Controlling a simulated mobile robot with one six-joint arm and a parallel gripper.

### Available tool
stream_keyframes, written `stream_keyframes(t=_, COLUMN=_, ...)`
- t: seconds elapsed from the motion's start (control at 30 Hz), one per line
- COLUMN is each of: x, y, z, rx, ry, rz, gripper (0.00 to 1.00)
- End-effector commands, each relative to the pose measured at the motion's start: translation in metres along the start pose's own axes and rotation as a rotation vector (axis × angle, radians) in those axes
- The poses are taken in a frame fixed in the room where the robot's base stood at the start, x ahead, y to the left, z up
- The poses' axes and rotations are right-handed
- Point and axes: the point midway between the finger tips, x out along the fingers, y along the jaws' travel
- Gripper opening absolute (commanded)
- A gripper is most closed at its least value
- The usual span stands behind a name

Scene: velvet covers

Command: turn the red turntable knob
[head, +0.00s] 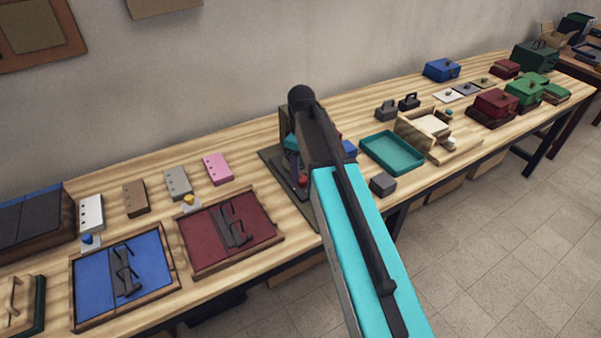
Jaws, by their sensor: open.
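A dark station (270,158) with a flat base and an upright part stands on the bench at the middle. My teal and black arm (350,250) covers much of it. A small dark red piece (303,181) shows low at the arm's left edge, above the dark base. I cannot tell whether it is the red turntable knob.
Left of the station lie a dark red framed panel (205,246) and a blue one (88,292), both with black handles. Right are a teal tray (367,144), a grey block (383,184) and a wooden box (408,134). A wall runs behind the bench.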

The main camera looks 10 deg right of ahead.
Motion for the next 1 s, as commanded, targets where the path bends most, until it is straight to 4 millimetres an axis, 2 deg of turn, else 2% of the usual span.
stream_keyframes(t=0.3, x=0.026, y=-0.001, z=0.000, rx=-0.001, ry=0.000, rz=0.000, gripper=0.51)
stream_keyframes(t=0.73, x=0.031, y=-0.001, z=-0.001, rx=-0.002, ry=0.000, rz=0.000, gripper=0.51)
stream_keyframes(t=1.0, x=0.030, y=-0.001, z=-0.001, rx=-0.002, ry=0.000, rz=0.000, gripper=0.10)
